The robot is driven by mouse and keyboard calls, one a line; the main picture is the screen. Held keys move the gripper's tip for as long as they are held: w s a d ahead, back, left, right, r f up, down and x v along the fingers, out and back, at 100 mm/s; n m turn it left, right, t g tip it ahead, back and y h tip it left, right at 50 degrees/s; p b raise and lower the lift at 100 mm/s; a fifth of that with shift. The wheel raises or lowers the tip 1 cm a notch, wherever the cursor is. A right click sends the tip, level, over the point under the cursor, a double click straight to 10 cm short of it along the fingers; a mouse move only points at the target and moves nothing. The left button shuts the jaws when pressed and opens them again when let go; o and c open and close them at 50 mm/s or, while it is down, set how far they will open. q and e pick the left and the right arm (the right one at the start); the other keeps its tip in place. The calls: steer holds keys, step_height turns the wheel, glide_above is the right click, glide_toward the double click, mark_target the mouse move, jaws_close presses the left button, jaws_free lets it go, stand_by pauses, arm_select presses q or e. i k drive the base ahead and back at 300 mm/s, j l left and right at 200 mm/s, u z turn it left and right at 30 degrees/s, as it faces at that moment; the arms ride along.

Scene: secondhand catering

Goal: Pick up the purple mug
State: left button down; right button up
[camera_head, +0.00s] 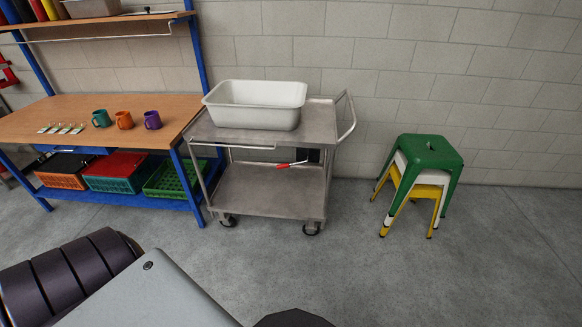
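The purple mug (152,120) stands upright on the wooden top of a blue-framed workbench (60,112), near its right end. It is the rightmost of three mugs in a row. An orange mug (124,120) stands just to its left, and a green mug (101,118) is farther left. Neither of my grippers shows in this view. Dark and grey parts in the lower left foreground seem to be mine, well away from the bench. Nothing hides the purple mug.
A metal trolley (262,180) with a white tub (256,104) stands right of the bench. Small cards (62,128) lie left of the mugs. Crates (117,172) fill the bench's lower shelf. Stacked stools (425,152) stand by the wall. The floor in front is clear.

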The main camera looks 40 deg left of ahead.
mark_target(152, 118)
steer(key=u, duration=2.25)
